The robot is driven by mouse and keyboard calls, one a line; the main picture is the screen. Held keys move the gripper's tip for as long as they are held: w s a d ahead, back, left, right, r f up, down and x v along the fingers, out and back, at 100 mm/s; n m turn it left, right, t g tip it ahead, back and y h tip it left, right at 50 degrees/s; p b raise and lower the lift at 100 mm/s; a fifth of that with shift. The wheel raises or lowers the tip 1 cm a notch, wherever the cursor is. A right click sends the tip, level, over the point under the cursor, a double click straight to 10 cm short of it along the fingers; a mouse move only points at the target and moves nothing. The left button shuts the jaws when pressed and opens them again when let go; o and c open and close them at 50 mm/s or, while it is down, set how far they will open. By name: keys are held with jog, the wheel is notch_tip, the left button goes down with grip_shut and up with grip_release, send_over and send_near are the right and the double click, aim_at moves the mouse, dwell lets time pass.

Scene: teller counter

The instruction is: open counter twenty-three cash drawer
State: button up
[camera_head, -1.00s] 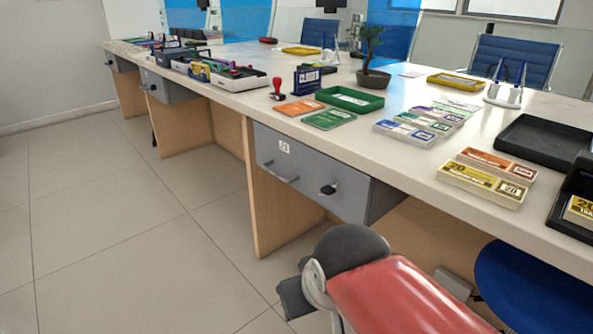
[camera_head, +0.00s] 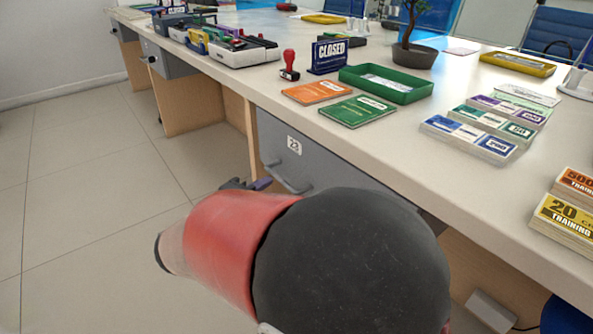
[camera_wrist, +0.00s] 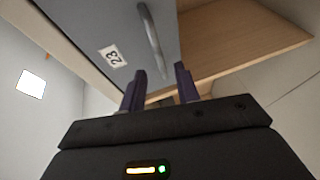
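The drawer marked 23 (camera_head: 325,158) is a grey front under the counter. It sits shut, with a bar handle (camera_head: 287,178) below its label. My arm hides its lower right part and the black lock knob. In the wrist view, the drawer front (camera_wrist: 90,22), its 23 label and the metal handle (camera_wrist: 150,38) show just beyond my gripper (camera_wrist: 160,70). The two purple fingers are apart, with nothing held. The handle's near end lines up with the gap between them; I cannot tell if it touches. In the head view my gripper (camera_head: 250,184) is mostly hidden, close left of the handle.
The counter (camera_head: 400,140) above holds a green tray (camera_head: 388,80), orange and green booklets, a red stamp (camera_head: 289,65), a CLOSED sign (camera_head: 329,54) and note bundles. A wooden side panel (camera_head: 215,115) stands left of the drawer. Floor to the left is clear.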

aim_at(278, 180)
jog(key=x, duration=0.7)
jog(key=shift+w, duration=0.4)
grip_shut()
